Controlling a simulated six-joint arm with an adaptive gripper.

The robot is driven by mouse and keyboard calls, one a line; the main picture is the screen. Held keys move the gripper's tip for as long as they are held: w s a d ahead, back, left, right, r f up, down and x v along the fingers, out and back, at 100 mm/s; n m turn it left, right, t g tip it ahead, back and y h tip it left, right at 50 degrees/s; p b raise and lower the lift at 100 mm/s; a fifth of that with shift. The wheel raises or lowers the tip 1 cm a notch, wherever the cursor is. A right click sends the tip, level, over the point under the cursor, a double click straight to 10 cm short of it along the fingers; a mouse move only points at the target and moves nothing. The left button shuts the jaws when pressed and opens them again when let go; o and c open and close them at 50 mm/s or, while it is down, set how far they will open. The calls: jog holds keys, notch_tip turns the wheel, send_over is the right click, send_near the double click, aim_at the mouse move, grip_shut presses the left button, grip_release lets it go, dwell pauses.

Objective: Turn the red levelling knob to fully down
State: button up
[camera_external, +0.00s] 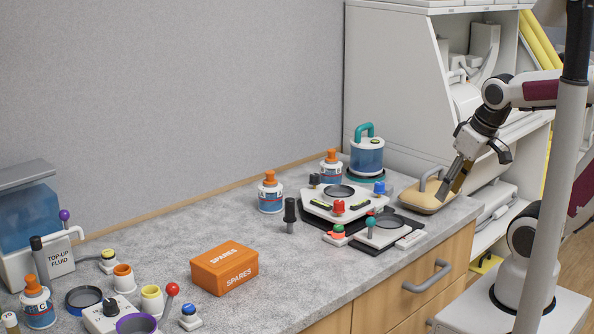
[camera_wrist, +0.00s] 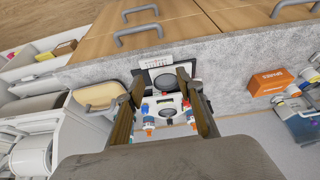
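The red levelling knob (camera_external: 338,207) stands at the front corner of a white levelling platform (camera_external: 318,206) on the bench. The platform carries a dark round plate (camera_external: 340,191), a blue knob (camera_external: 379,187) and a black knob (camera_external: 314,180). My gripper (camera_external: 449,190) hangs in the air to the right of the platform, pointing down, clear of the knob. In the wrist view my gripper (camera_wrist: 160,79) has its two fingers spread, with nothing held between them. The platform shows between and beyond the fingers; I cannot clearly make out the red knob there.
In front of the platform are a smaller white unit (camera_external: 385,236) and a red and green button (camera_external: 338,231). A tan pad with a grey handle (camera_external: 425,198) lies below my gripper. A black post (camera_external: 290,215), orange-capped bottle (camera_external: 270,193) and orange spares box (camera_external: 224,268) stand left.

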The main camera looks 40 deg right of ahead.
jog(key=shift+f, duration=0.1)
jog(key=shift+n+g+y, duration=0.6)
jog(key=shift+n+g, duration=0.2)
jog(key=shift+n, duration=0.1)
jog(key=w+a+f, duration=0.1)
jog(key=w, duration=0.5)
jog(key=w+a+f, duration=0.1)
jog(key=w+f, duration=0.1)
jog(key=w, duration=0.4)
jog(key=w+a+f, duration=0.2)
jog(key=w, duration=0.4)
jog(key=shift+w+a, duration=0.1)
jog(key=shift+w, duration=0.15)
jog(key=n+t, duration=0.1)
send_near(340, 202)
jog(key=f, duration=0.2)
jog(key=shift+w+r+n+y, duration=0.1)
jog(key=shift+r+n+y, duration=0.25)
jog(key=shift+n, duration=0.15)
jog(key=shift+f, duration=0.15)
jog(key=shift+x, duration=3.75)
jog(key=shift+w, duration=0.15)
